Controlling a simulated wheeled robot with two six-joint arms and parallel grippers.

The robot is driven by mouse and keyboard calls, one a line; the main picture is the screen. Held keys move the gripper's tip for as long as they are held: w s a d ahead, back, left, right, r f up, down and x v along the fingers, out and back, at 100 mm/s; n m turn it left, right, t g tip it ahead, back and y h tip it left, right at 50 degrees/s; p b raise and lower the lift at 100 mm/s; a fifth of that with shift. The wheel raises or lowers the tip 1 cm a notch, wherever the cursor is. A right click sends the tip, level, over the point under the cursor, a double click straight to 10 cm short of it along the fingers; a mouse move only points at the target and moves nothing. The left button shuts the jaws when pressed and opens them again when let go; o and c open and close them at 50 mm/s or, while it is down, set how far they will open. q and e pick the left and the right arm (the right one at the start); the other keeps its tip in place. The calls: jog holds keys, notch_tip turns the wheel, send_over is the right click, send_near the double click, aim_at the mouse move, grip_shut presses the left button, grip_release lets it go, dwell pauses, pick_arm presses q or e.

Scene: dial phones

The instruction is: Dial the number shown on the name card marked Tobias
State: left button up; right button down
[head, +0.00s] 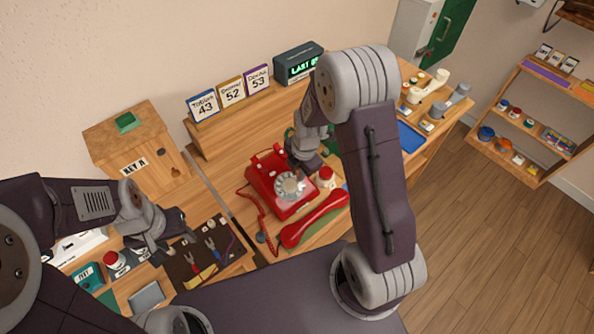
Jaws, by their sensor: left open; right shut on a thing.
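The name card marked Tobias (203,106) stands at the left of a row of cards and reads 43. A red dial phone (266,174) sits on the desk with its pale round dial (289,187) facing up. Its red handset (315,219) lies off the phone on the desk in front. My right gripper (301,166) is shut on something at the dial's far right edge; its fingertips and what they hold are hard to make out. My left gripper (188,236) is open and empty above the dark tool mat at the left.
Cards reading 52 (232,92) and 53 (257,79) stand beside the Tobias card. A display box (298,63) reads "LAST 8" and more, partly unclear. A wooden box marked KEY A (133,165) stands left. A red-topped jar (326,176) is close right of the phone.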

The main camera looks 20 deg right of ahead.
jog(key=shift+s+d, duration=0.1)
jog(key=shift+s, duration=0.05)
jog(key=shift+f, duration=0.15)
jog(key=shift+s+f+b, duration=0.2)
jog(key=shift+s+b, duration=0.2)
jog(key=shift+b, duration=0.1)
jog(key=shift+s+d+r+p, duration=0.15)
jog(key=shift+s+r+p, duration=0.15)
jog(key=shift+r+p, duration=0.35)
jog(key=shift+s+r, duration=0.1)
jog(key=shift+r, duration=0.2)
jog(key=shift+s, duration=0.1)
